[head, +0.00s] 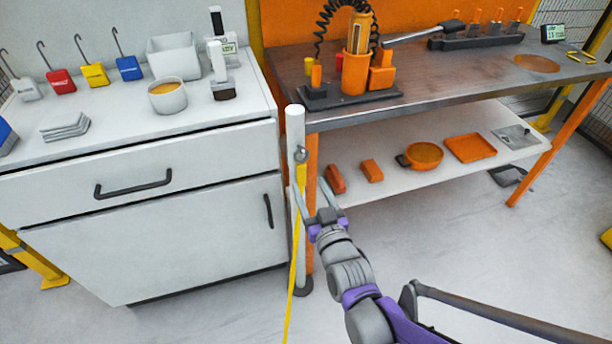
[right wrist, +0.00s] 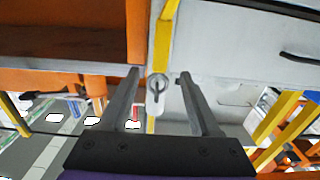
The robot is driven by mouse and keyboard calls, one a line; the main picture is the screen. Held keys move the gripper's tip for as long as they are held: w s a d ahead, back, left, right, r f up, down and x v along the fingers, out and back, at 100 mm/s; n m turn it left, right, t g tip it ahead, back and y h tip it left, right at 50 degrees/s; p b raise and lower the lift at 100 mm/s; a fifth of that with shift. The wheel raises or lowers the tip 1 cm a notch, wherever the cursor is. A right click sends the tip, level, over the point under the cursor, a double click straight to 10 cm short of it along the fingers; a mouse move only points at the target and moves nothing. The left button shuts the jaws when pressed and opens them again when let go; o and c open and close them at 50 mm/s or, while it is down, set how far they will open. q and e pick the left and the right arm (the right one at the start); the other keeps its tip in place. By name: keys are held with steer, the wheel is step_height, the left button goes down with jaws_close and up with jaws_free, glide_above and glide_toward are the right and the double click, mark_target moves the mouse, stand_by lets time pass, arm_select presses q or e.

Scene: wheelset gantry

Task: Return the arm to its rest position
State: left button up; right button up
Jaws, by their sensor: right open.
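My right gripper (head: 310,190) reaches up from the bottom of the head view, its two grey fingers apart. It is in front of a white post (head: 295,125) between the cabinet and the workbench. A metal ring or hook (head: 301,155) is on the post, and a yellow strap (head: 298,215) runs down from it. In the right wrist view the open gripper (right wrist: 158,75) has the metal ring (right wrist: 157,88) and the yellow strap (right wrist: 164,40) showing in the gap between its fingers. Nothing is visibly clamped. My left gripper is not in view.
A white cabinet (head: 150,215) with dark handles is on the left. An orange workbench (head: 450,75) with a lower shelf (head: 400,180) holding orange parts and trays is on the right. Grey floor (head: 500,245) is open in front of the bench.

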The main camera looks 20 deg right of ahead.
steer(key=s+d+f+g, duration=0.1)
steer(key=s+f+g, duration=0.35)
steer(key=s, duration=0.45)
steer(key=s+d+f+g, duration=0.1)
steer(key=s+f+g, duration=0.35)
steer(key=s, duration=0.35)
steer(key=s+d+f+g, duration=0.1)
steer(key=s+f+g, duration=0.35)
steer(key=s, duration=0.45)
arm_select(q)
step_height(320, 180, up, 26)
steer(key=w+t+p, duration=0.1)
steer(key=p, duration=2.1)
arm_select(e)
step_height(320, 180, up, 26)
steer(key=w, duration=0.2)
steer(key=shift+f+t+h, duration=0.2)
steer(key=shift+t+h, duration=0.1)
steer(key=shift+t, duration=0.15)
steer(key=shift+s+a, duration=0.1)
steer(key=shift+s, duration=0.05)
